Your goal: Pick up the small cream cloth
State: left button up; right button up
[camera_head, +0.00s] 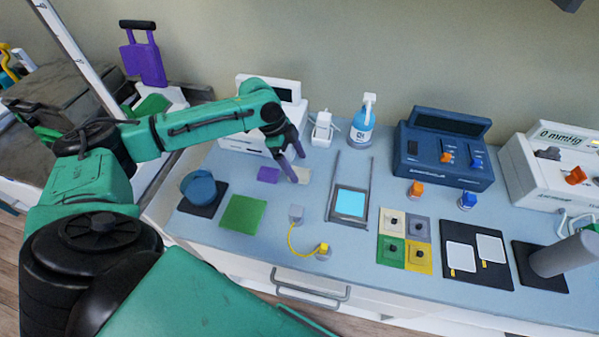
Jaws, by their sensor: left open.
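The small cream cloth (304,175) lies on the blue-grey counter top, right of a small purple item. My left gripper (297,168) reaches over it from above and the left, with its dark fingers apart and nothing seen between them. The fingers cover part of the cloth's left side. I cannot tell whether the fingertips touch the cloth or the counter. My right gripper is not in view.
The purple item (268,174) lies close left of the fingers, with a green cloth (243,214) nearer the front. A framed blue-screen device (351,202) is to the right. A white machine (240,141) and spray bottle (362,125) stand behind.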

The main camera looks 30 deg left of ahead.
aim_at(306, 174)
pick_arm(q)
jog(key=x, duration=0.4)
jog(key=shift+w+d+p, duration=0.2)
jog(key=shift+d+p, duration=0.05)
jog(key=shift+p, duration=0.15)
jog(key=c, duration=1.4)
jog(key=shift+r, duration=0.1)
notch_tip(306, 174, up, 20)
jog(key=shift+b, duration=1.15)
